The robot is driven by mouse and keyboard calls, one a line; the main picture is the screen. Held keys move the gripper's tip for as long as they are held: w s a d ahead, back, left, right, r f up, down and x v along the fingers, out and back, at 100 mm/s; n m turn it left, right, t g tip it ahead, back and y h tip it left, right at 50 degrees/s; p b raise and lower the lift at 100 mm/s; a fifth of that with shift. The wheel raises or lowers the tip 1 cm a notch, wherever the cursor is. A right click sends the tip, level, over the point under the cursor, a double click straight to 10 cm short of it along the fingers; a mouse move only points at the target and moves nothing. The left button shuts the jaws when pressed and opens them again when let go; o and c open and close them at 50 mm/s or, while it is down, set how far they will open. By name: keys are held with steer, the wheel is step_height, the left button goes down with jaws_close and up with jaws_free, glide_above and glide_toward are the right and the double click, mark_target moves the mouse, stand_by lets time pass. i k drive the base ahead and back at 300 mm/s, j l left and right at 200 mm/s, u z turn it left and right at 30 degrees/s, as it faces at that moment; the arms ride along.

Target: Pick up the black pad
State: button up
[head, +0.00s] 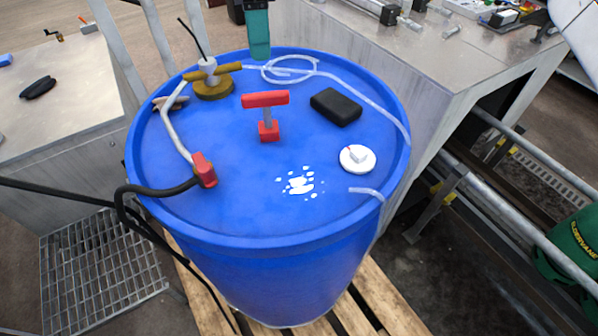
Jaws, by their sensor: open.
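A black pad (336,106), a small dark block with rounded edges, lies flat on the lid of the blue drum (240,215), right of the middle toward the far side. It is fully visible and nothing rests on it. A clear hose (366,98) curves past its right side. A white round cap (357,158) lies nearer than the pad, to its right. My gripper is not visible in this head view.
A red T-handle (266,100) stands left of the pad. A brass-coloured fitting (213,88), a red connector (204,170) and a black cable (150,190) are farther left. A teal upright piece (258,30) rises behind. A metal cabinet (440,75) stands right; another black item (38,87) lies left.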

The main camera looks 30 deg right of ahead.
mark_target(338, 107)
steer(key=l+u, duration=0.4)
steer(key=k+l+u, duration=0.1)
steer(key=l+u, duration=0.35)
steer(key=j, duration=0.1)
